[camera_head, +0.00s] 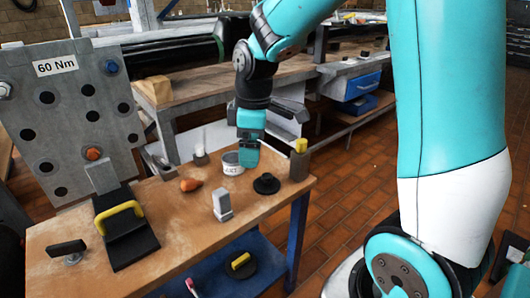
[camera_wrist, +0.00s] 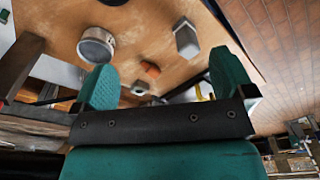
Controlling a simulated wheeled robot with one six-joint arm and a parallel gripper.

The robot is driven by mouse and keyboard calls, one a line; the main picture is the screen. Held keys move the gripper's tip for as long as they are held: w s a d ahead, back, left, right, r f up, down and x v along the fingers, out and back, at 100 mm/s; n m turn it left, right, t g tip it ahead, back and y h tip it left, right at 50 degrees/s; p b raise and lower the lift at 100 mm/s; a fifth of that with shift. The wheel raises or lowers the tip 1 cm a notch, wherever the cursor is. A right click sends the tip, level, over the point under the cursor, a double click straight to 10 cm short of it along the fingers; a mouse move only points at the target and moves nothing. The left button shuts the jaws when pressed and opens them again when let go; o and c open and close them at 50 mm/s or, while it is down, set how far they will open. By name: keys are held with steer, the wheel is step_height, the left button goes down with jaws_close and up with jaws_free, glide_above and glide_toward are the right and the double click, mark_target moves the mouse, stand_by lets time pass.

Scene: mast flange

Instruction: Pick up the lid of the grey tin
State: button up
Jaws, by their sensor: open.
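The grey tin (camera_head: 232,166) with a white label stands upright on the wooden workbench; it also shows at upper left in the wrist view (camera_wrist: 95,50). A black round disc with a raised knob (camera_head: 266,184), which may be the lid, lies flat to the right of the tin. Only its edge shows at the top of the wrist view (camera_wrist: 113,2). My gripper (camera_head: 249,158) hangs above the bench close by the tin and disc. In the wrist view its fingers (camera_wrist: 165,78) are apart with nothing gripped.
A grey block (camera_head: 222,206) and an orange object (camera_head: 191,185) stand near the tin. A yellow-topped post (camera_head: 299,160) is at the bench's right edge. A black plate with a yellow handle (camera_head: 125,232) and a perforated metal panel (camera_head: 70,115) are at left.

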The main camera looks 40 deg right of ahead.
steer(key=w+d+r+n+p, duration=0.1)
steer(key=w+d+r+p, duration=0.15)
steer(key=d, duration=0.35)
steer(key=b, duration=0.2)
glide_above(266, 175)
steer(key=shift+h, duration=0.4)
step_height(266, 175, down, 12)
steer(key=shift+r, duration=0.25)
steer(key=shift+f+b, duration=0.7)
steer(key=shift+f, duration=2.5)
steer(key=c, duration=0.8)
steer(key=shift+r, duration=0.1)
